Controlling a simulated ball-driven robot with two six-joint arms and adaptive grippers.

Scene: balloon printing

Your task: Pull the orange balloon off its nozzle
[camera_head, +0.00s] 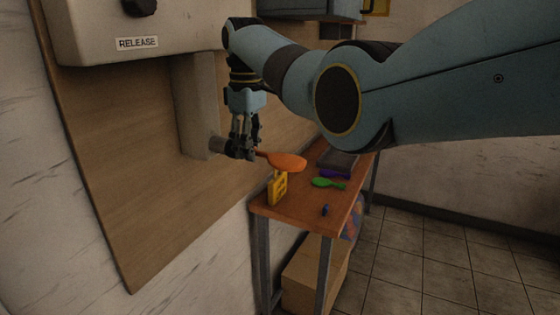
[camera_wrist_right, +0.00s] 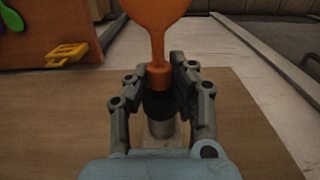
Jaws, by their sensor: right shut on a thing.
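The orange balloon (camera_head: 287,162) lies sideways, its neck toward the nozzle (camera_head: 216,145) on the wall machine. My right gripper (camera_head: 243,148) is at the nozzle's end, shut on the balloon's neck. In the right wrist view the orange balloon (camera_wrist_right: 156,15) extends up from between the fingers of my right gripper (camera_wrist_right: 158,76). Its thick collar meets the black part of the nozzle (camera_wrist_right: 160,104), so it appears still seated there. The fingers partly hide the joint. My left gripper is not in view.
A wooden table (camera_head: 292,212) stands below, with a yellow object (camera_head: 278,188), a green balloon (camera_head: 326,183), a purple item (camera_head: 333,173) and a small blue item (camera_head: 324,210). The machine bears a RELEASE label (camera_head: 137,43) and a black knob (camera_head: 140,6). Air right of the balloon is free.

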